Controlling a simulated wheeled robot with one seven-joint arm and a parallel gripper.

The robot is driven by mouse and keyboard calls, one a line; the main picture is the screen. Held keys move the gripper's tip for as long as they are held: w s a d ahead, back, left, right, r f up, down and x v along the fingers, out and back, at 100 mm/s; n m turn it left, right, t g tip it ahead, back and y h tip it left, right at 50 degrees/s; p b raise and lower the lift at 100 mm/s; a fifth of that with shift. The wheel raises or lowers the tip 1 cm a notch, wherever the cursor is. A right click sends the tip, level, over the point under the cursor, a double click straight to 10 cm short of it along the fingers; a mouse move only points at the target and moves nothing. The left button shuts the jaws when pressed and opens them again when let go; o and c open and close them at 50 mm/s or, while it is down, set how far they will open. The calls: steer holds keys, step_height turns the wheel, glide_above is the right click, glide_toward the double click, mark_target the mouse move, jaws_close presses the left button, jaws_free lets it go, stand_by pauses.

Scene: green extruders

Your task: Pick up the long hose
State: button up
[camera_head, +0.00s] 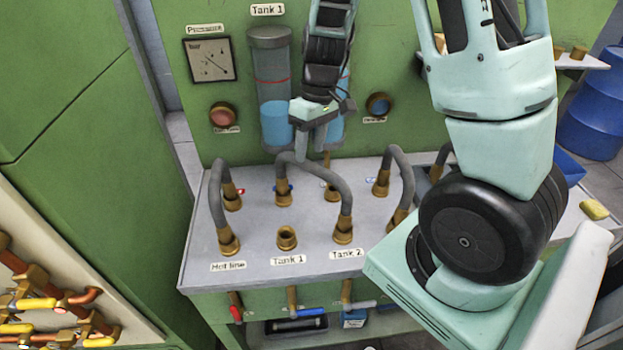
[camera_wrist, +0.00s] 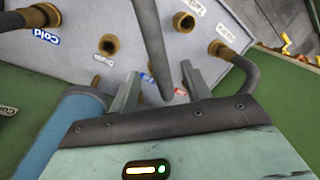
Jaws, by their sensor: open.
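The long hose (camera_head: 325,175) is a grey arched tube with brass end fittings, standing in the middle of the grey tabletop (camera_head: 262,275). It runs from a rear fitting by a blue mark to the front fitting at Tank 2. My gripper (camera_head: 314,150) is open and points down at the upper part of this hose. In the wrist view a grey hose (camera_wrist: 150,45) crosses the gap between the two fingers of my gripper (camera_wrist: 162,82), with space on both sides. Whether it touches a finger or lies at fingertip depth cannot be told.
A shorter grey hose (camera_head: 216,195) stands at left and another (camera_head: 405,175) at right. An empty brass socket (camera_head: 287,238) sits at the front by Tank 1. The green panel with a gauge (camera_head: 210,60) and a glass tank (camera_head: 272,90) rises close behind my gripper.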

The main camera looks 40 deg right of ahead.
mark_target(310, 162)
steer(key=shift+s+a+f+p, duration=0.15)
steer(key=shift+f+p, duration=0.15)
steer(key=shift+f, duration=0.65)
steer(key=shift+s+a+f+p, duration=0.15)
steer(key=shift+f+p, duration=0.15)
steer(key=shift+f, duration=0.65)
steer(key=shift+a+f+p, duration=0.15)
steer(key=shift+f+p, duration=0.15)
steer(key=shift+f, duration=0.65)
jaws_close()
